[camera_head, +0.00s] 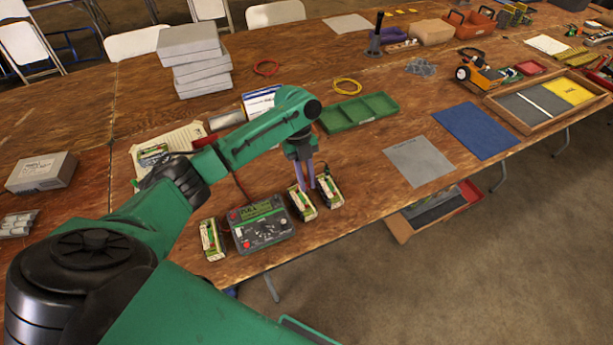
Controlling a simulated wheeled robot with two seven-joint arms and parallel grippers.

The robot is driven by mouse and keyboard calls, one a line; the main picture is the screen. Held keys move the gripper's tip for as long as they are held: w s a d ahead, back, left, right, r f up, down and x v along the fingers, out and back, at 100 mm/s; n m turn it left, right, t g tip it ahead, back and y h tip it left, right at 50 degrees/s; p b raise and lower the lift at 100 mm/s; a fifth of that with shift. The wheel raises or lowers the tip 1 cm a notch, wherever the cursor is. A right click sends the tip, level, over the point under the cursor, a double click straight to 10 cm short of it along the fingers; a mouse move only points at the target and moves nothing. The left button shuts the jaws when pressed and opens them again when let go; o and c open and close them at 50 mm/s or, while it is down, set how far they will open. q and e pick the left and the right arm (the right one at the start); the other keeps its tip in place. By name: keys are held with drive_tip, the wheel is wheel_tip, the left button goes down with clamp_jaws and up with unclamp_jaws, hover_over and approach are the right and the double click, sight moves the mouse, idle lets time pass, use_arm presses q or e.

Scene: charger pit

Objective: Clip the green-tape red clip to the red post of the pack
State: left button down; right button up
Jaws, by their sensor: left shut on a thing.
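My left gripper (311,184) points down with its purple fingers close together, right at two small battery packs. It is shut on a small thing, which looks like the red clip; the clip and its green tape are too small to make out. One pack (301,207) is just below and left of the fingers, the other pack (330,195) to their right. A green charger (262,228) with red and black knobs sits left of these. I cannot tell whether the clip touches a red post. My right gripper is not in view.
Another pack (211,241) stands left of the charger near the table's front edge. A green tray (357,112) lies behind the gripper, and a grey mat (419,161) to the right. Grey boxes (194,60) are stacked at the back left.

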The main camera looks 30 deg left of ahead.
use_arm(q)
drive_tip(key=shift+f+b, duration=2.4)
drive_tip(key=shift+f, duration=1.05)
drive_tip(key=shift+f+p, duration=0.15)
drive_tip(key=shift+p, duration=0.15)
drive_tip(key=c, duration=0.7)
unclamp_jaws()
drive_tip(key=shift+c, duration=0.2)
